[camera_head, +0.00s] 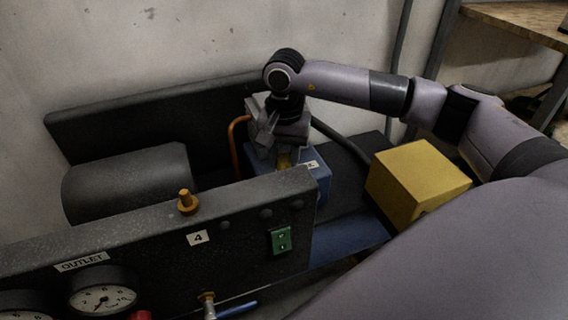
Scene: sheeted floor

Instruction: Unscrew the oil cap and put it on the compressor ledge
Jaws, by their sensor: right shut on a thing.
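My right gripper (279,150) points down over the blue compressor block (316,182), behind the dark front panel. It is shut on a small yellow-brass piece (284,160), which appears to be the oil cap; the fingers hide most of it. I cannot tell whether the cap is seated on the block or lifted. The dark flat surface (346,158) right of the block may be the compressor ledge. My left gripper is not in view.
The front panel (150,236) carries a brass fitting (187,203), a green switch (281,240) and gauges (103,292). A dark cylinder (125,182) lies behind it. A copper pipe (234,146) runs left of the gripper. A yellow box (414,180) stands at right, under my right arm.

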